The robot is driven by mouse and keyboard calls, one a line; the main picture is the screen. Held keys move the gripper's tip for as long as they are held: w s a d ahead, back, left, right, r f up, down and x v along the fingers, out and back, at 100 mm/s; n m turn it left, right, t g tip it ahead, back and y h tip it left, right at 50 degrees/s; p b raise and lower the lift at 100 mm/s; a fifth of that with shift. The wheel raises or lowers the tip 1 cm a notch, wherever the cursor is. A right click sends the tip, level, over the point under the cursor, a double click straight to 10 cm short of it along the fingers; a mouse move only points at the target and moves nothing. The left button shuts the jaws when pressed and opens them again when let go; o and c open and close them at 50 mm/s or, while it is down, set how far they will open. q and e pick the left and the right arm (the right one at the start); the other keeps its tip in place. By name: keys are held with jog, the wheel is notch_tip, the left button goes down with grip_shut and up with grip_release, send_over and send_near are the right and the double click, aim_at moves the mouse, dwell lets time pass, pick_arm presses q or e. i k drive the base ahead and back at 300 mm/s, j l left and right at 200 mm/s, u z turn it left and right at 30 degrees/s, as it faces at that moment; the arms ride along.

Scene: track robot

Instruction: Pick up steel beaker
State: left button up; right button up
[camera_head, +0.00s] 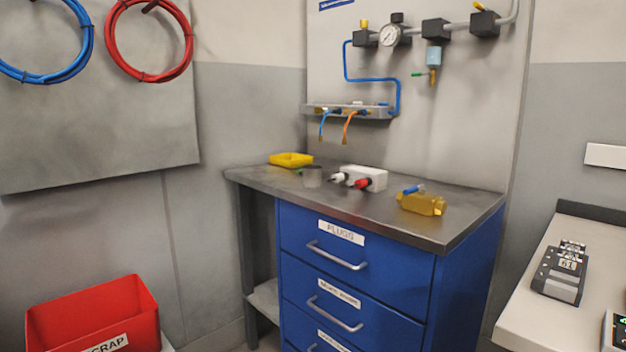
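The steel beaker (312,176) is a small grey metal cup. It stands upright on the dark steel top of the blue workbench (275,186), toward the left part of the top. It sits in front of a yellow tray (291,160) and to the left of a white block with black and red fittings (365,177). Its grey surface is close in colour to the bench top. Neither of my grippers shows in the head view.
A brass-coloured block (422,204) with a blue fitting lies at the bench's right. Blue drawers (355,250) with handles face front. A red scrap bin (95,315) stands lower left. A pale table (545,325) with a dark device (560,273) is at right. The bench's front strip is clear.

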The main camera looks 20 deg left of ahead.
aim_at(312, 173)
jog(key=i+j+z, duration=0.6)
jog(key=i, duration=0.15)
